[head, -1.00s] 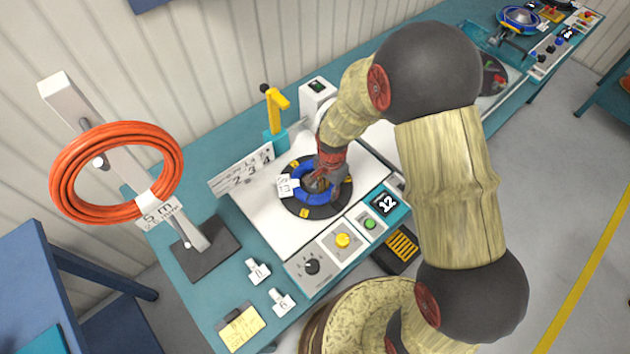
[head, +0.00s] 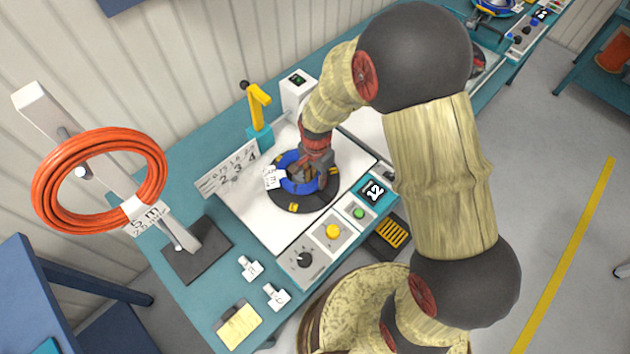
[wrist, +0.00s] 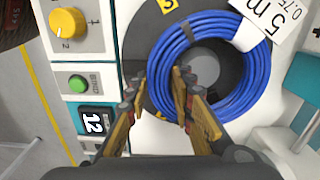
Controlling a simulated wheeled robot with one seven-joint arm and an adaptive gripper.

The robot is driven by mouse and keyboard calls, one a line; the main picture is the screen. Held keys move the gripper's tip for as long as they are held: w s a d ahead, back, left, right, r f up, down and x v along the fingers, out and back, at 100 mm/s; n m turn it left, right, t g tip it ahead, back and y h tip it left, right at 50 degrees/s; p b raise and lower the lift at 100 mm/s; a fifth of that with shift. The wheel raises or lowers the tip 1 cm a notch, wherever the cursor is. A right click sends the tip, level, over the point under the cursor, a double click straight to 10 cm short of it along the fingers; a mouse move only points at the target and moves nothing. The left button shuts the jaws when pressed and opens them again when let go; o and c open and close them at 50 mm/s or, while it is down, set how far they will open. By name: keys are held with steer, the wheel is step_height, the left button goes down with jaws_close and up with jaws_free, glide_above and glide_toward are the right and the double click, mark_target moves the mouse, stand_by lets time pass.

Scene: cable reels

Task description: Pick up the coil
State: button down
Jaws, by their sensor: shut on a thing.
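A blue coil (head: 285,184) with a white tag (head: 271,178) is at the turntable's black disc (head: 300,206), off the disc's centre towards the back. My gripper (head: 316,172) reaches down over it. In the wrist view my gripper's fingers (wrist: 160,94) are shut on one side of the blue coil (wrist: 260,72), one finger inside the ring and one outside. The coil seems lifted a little above the disc. Its tag (wrist: 268,18) reads 5 m.
An orange coil (head: 50,185) hangs on a white post (head: 42,105) at the left. A yellow lever (head: 258,105) and a number plate (head: 228,168) stand behind the turntable. Knobs, a green button (head: 359,213) and a display (head: 374,190) line the front. A yellow note (head: 239,326) lies at the near left.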

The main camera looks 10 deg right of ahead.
steer(key=s+d+r+p, duration=0.2)
steer(key=s+d+r, duration=0.5)
steer(key=s+r, duration=0.3)
steer(key=shift+s+r, duration=0.2)
steer(key=shift+s, duration=0.85)
